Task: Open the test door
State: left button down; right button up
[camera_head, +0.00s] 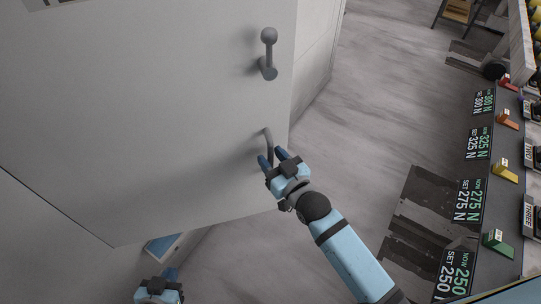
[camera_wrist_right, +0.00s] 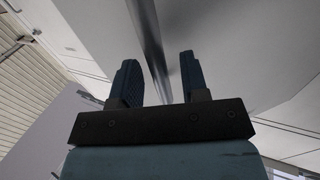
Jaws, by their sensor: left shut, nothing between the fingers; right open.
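The test door (camera_head: 150,110) is a large pale grey panel filling the upper left of the head view. A dark lever with a round knob (camera_head: 268,50) is mounted near its right edge. Below it is a thin grey bar handle (camera_head: 267,138). My right gripper (camera_head: 271,157) is open at the lower end of this handle. In the right wrist view, the bar (camera_wrist_right: 152,45) runs between the two open fingers, seemingly without contact. My left gripper (camera_head: 168,274) is shut and empty at the bottom of the head view, below the door's lower edge.
A dark bench (camera_head: 480,165) with force labels and several coloured blocks runs down the right side. A blue-edged panel (camera_head: 163,246) lies near my left gripper.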

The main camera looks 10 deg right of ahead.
jog(key=b+v, duration=0.1)
jog(key=v, duration=1.2)
jog(key=shift+b, duration=0.35)
jog(key=shift+s, duration=0.1)
